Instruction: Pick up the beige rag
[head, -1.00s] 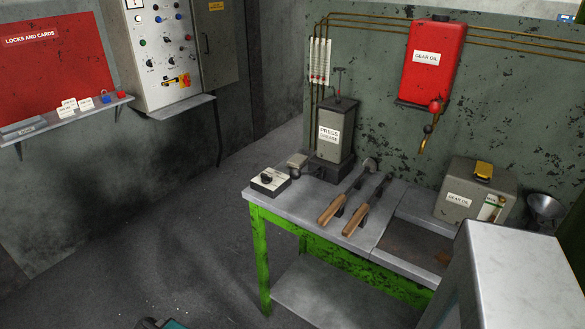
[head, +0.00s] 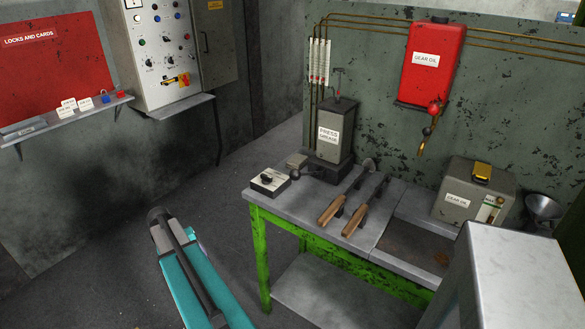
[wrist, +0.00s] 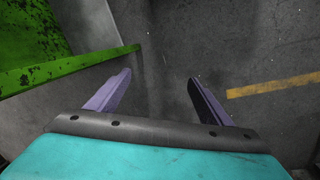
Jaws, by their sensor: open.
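I cannot make out a beige rag in either view. My gripper (wrist: 159,76) shows in the wrist view, its two purple-grey fingers wide apart with nothing between them. Below the fingers is bare dark grey floor. In the head view my teal arm reaches up from the bottom edge, left of the green-legged bench (head: 262,262). The fingers cannot be made out clearly there. A small brownish patch (head: 442,258) lies in the recessed part of the bench at right, partly hidden by a grey cabinet; I cannot tell what it is.
A grey cabinet (head: 515,260) stands at front right. A green beam (wrist: 60,75) is close left of my gripper. Floor at left is clear.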

